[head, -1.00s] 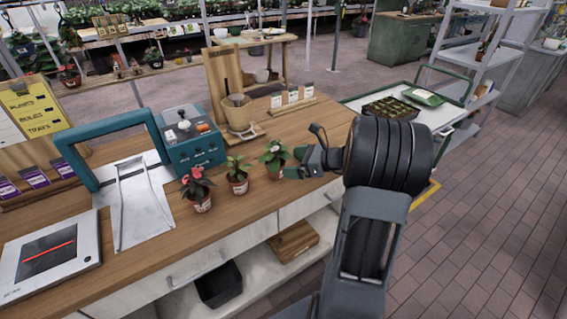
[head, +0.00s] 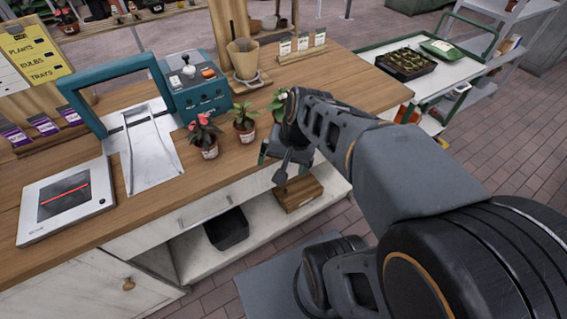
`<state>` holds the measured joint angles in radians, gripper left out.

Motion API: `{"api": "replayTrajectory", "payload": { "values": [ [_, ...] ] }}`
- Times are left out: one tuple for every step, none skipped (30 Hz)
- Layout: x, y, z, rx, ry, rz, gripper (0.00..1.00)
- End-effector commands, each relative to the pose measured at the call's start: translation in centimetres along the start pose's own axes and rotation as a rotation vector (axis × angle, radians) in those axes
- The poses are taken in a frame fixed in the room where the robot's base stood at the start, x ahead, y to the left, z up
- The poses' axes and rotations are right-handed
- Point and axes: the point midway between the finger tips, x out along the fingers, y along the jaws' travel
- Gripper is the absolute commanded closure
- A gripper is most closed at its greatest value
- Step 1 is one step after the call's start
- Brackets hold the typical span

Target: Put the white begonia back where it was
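The plant with a small pale flower, likely the white begonia (head: 279,104), stands on the wooden counter (head: 330,92), right of the other two potted plants. Its pot and right side are hidden behind my arm. The red-flowered plant (head: 203,136) stands upright in a terracotta pot with a white label. A green-leaved plant (head: 244,121) in a similar pot stands between them. My gripper (head: 283,158) is at the counter's front edge, just in front of and below the pale-flowered plant. Its fingertips are foreshortened, so I cannot tell its opening or any contact with the pot.
A teal control box (head: 195,88) and a tan pot with a tool (head: 243,58) stand behind the plants. Below, a black bin (head: 227,229) and wooden crate (head: 298,192) sit on the shelf. A cart (head: 450,75) stands at right.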

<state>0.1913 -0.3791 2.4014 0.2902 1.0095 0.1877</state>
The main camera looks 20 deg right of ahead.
Motion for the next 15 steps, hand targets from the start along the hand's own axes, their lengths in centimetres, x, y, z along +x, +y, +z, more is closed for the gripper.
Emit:
{"api": "replayTrajectory", "payload": {
  "values": [
    [-0.2,-0.2,0.9,-0.153,0.048,0.042,0.02],
    [-0.3,-0.2,1.3,-0.230,0.073,0.066,0.02],
    [-0.4,-0.1,1.6,-0.321,0.101,0.095,0.02],
    [-0.5,-0.1,1.8,-0.378,0.120,0.112,0.02],
    [-0.6,-0.1,1.9,-0.428,0.135,0.127,0.02],
    [-0.6,-0.1,2.1,-0.479,0.152,0.143,0.02],
    [-0.7,-0.1,2.2,-0.509,0.161,0.151,0.02],
    [-0.7,-0.1,2.2,-0.531,0.169,0.159,0.02],
    [-0.7,-0.1,2.3,-0.550,0.175,0.165,0.02],
    [-0.7,-0.1,2.3,-0.560,0.178,0.168,0.02],
    [-0.7,-0.1,2.3,-0.565,0.179,0.170,0.02],
    [-0.8,-0.1,2.3,-0.567,0.180,0.171,0.02],
    [-0.8,-0.1,2.2,-0.566,0.179,0.171,0.02],
    [-0.8,-0.1,2.2,-0.565,0.179,0.171,0.02],
    [-0.8,-0.1,2.2,-0.564,0.179,0.171,0.02]
  ]
}}
